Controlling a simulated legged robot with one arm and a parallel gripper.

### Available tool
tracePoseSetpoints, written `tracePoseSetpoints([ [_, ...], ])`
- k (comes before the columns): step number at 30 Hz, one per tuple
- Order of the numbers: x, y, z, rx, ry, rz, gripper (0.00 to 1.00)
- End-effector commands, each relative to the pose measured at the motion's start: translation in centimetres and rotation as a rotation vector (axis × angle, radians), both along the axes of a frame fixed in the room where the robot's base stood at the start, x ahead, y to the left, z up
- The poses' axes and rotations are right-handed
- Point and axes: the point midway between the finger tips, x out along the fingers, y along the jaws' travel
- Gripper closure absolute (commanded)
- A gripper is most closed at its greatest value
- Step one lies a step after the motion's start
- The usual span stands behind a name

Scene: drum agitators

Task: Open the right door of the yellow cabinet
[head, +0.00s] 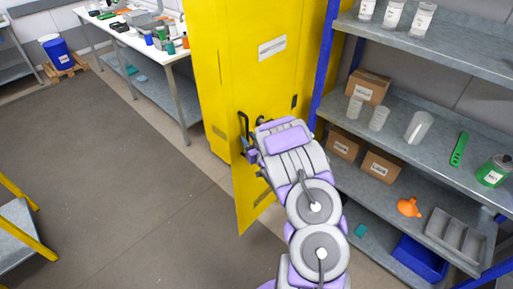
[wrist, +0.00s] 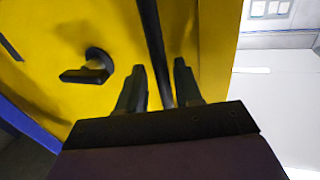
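The yellow cabinet (head: 207,60) stands in the middle of the head view. A yellow door panel (head: 247,205) appears swung partly outward, its lower corner reaching out over the floor. A black handle (head: 243,124) is on this panel, beside my gripper (head: 250,153), which is partly hidden by my arm. In the wrist view, a long black handle bar (wrist: 152,40) passes between the two fingers of my gripper (wrist: 160,85). Yellow gaps show beside the bar, so the fingers are open around it. A black turn knob (wrist: 92,66) is on the yellow surface to the left.
A grey shelf rack (head: 455,165) with a blue post (head: 324,65) stands close right of the cabinet, holding cups and boxes. A white workbench (head: 133,38) stands left of it. A yellow-railed table (head: 20,235) is at lower left. The grey floor (head: 110,185) between is clear.

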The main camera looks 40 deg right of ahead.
Motion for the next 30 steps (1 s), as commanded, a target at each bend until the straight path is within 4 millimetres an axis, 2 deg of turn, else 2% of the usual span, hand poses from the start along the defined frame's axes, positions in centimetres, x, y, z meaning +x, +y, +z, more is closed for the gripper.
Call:
tracePoseSetpoints([
  [5, -2.1, 0.1, 0.0, -0.001, 0.004, -0.002, 0.66],
  [19, -10.9, 0.7, -0.3, 0.003, 0.008, -0.005, 0.66],
  [30, -14.0, 0.8, -0.3, 0.005, 0.004, -0.008, 0.66],
])
